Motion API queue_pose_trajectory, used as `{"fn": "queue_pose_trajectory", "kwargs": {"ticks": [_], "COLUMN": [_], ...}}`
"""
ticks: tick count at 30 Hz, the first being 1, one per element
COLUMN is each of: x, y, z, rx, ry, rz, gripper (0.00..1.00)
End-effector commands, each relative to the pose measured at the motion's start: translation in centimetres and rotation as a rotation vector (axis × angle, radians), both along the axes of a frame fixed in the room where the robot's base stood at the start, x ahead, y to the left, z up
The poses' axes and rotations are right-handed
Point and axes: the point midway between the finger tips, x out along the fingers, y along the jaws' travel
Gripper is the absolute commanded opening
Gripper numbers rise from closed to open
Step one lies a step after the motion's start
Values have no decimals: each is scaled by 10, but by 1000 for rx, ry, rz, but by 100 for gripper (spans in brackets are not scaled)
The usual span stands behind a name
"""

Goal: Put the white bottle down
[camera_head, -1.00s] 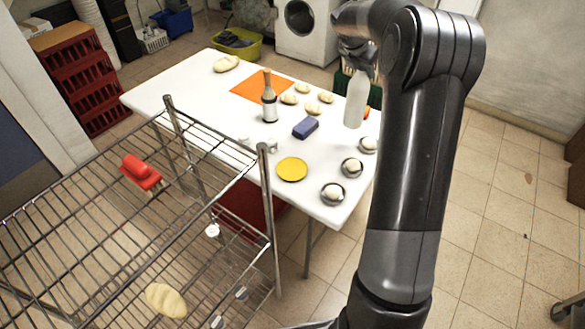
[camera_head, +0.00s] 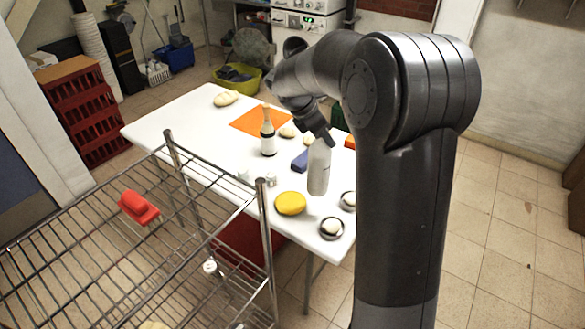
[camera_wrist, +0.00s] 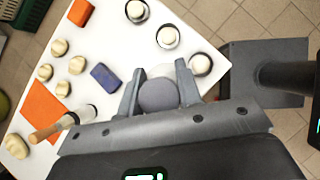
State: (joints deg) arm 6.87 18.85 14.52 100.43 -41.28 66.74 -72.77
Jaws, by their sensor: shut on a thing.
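The white bottle (camera_head: 319,168) hangs upright below my gripper (camera_head: 320,138) in the head view, over the right part of the white table (camera_head: 200,132). In the wrist view my gripper (camera_wrist: 158,92) is shut on the white bottle (camera_wrist: 157,96), with one finger on each side of its dark round top. Whether the bottle's base touches the table is hard to tell.
Near the bottle are a yellow disc (camera_head: 290,203), a blue block (camera_head: 300,160) and dough balls in small bowls (camera_head: 331,228). A wire rack (camera_head: 170,225) stands in front.

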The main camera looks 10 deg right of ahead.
Motion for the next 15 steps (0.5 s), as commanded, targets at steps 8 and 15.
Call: {"fn": "queue_pose_trajectory", "kwargs": {"ticks": [8,15], "x": [28,44], "y": [49,76], "z": [-33,-51], "rx": [1,1], "ry": [1,0], "rz": [5,3], "gripper": [0,0]}}
